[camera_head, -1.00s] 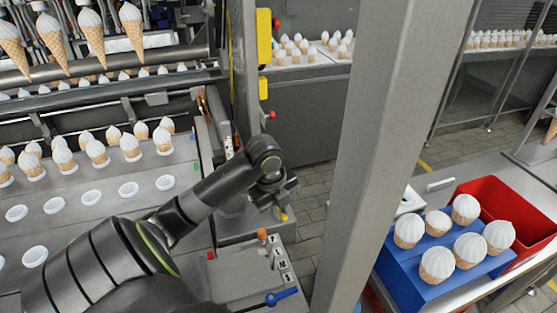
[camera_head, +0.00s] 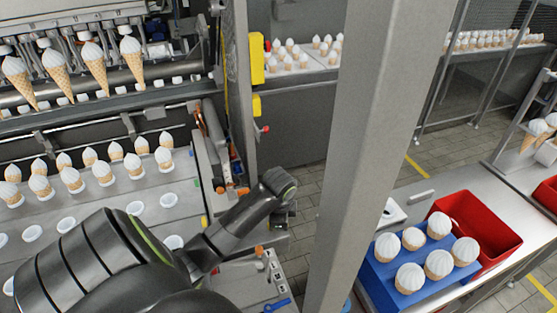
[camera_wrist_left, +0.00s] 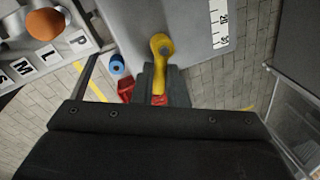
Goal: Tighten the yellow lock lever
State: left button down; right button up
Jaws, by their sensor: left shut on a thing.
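The yellow lock lever (camera_wrist_left: 160,52) shows in the left wrist view, with its round hub up by the grey machine panel (camera_wrist_left: 190,15) and its handle running down between my fingers. My left gripper (camera_wrist_left: 165,82) is shut on the lever's handle. In the head view my left gripper (camera_head: 280,222) is at the machine's right edge, beyond the letter panel. The arm and gripper hide the lever there. My right gripper is in neither view.
Beside the lever are an orange knob (camera_wrist_left: 44,23), letter labels (camera_wrist_left: 50,50) and a ruler scale (camera_wrist_left: 219,22). A blue handle (camera_head: 276,304) is nearer. A grey post (camera_head: 365,150) stands right of my gripper. A blue cone holder (camera_head: 380,278) and red bin (camera_head: 477,222) lie beyond.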

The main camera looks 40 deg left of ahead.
pick_arm(q)
jog(key=p, duration=0.1)
jog(key=n, duration=0.1)
jog(key=n+p, duration=0.1)
jog(key=shift+w+a+r+p, duration=0.15)
jog(key=shift+w+r+p, duration=0.1)
jog(key=shift+p, duration=0.05)
jog(key=shift+w+a+f+n+g+y+p, duration=0.1)
jog(key=shift+n+g+y+p, duration=0.05)
jog(key=shift+n+p, duration=0.4)
jog(key=shift+w+a+f+n+g+y+p, duration=0.15)
jog(key=shift+n+p, duration=0.2)
jog(key=shift+n, duration=0.4)
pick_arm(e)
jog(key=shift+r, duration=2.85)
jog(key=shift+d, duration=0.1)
pick_arm(q)
jog(key=c, duration=1.5)
grip_release()
jog(key=shift+o, duration=0.2)
jog(key=shift+s, duration=0.1)
